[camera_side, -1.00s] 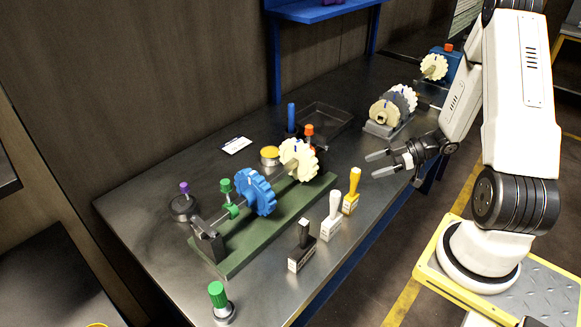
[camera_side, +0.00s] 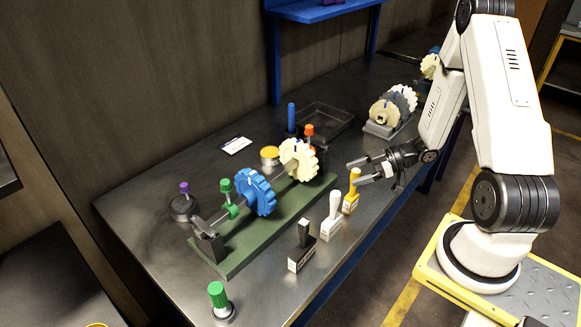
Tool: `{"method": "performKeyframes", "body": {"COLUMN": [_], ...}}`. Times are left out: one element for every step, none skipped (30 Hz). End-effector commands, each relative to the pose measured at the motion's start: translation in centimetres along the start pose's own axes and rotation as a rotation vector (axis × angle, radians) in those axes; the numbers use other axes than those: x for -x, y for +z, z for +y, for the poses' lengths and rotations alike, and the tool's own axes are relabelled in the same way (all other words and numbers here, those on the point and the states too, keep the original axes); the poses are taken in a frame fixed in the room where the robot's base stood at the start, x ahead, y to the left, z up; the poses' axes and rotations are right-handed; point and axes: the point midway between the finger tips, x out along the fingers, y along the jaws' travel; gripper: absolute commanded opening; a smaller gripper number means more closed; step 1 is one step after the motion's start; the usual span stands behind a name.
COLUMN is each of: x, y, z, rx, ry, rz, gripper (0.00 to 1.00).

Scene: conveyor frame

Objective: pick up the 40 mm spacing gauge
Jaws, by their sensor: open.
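Three gauges with upright handles and block bases stand in a row along the table's front edge: a black one (camera_side: 303,243), a white one (camera_side: 333,215) and a yellow one (camera_side: 350,203). The labels on their bases are too small to read, so I cannot tell which is the 40 mm gauge. My gripper (camera_side: 352,172) is open and empty, with its fingers pointing left. It is at the top of the yellow handle in the picture; I cannot tell whether it touches it.
A green base (camera_side: 235,264) carries a shaft with a blue gear (camera_side: 257,194) and a cream gear (camera_side: 298,160), left of the gauges. A yellow-topped button (camera_side: 270,153) and a dark tray (camera_side: 325,119) are behind. A green-capped post (camera_side: 218,297) stands at the front left.

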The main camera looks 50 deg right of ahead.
Motion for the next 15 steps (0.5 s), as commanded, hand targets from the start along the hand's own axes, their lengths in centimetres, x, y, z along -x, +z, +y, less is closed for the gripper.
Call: {"method": "performKeyframes", "body": {"x": [-0.7,-1.0,-1.3,-1.6,-1.8,-2.0,-2.2,-2.3,-2.4,-2.4,-2.4,-2.4,-2.4,-2.4,-2.4], "y": [0.0,0.0,0.0,0.0,0.0,0.1,0.1,0.1,0.1,0.1,0.1,0.1,0.1,0.1,0.1], "z": [-0.1,0.0,0.0,0.0,0.0,0.0,0.0,0.0,0.0,0.0,0.0,0.0,0.0,0.0,0.0], "rx": [0.001,0.001,0.001,0.001,0.001,0.000,0.000,0.000,0.001,0.001,0.001,0.001,0.001,0.001,0.001], "ry": [-0.003,-0.003,-0.002,-0.002,-0.002,-0.001,-0.001,-0.001,0.000,0.000,0.000,0.001,0.001,0.001,0.001], "rz": [-0.001,-0.001,-0.001,-0.002,-0.002,-0.002,-0.002,-0.002,-0.002,-0.002,-0.002,-0.002,-0.002,-0.002,-0.002], "gripper": [0.78,0.78,0.78,0.78,0.78,0.78,0.78,0.78,0.78,0.78,0.78,0.78,0.78,0.78,0.78]}}
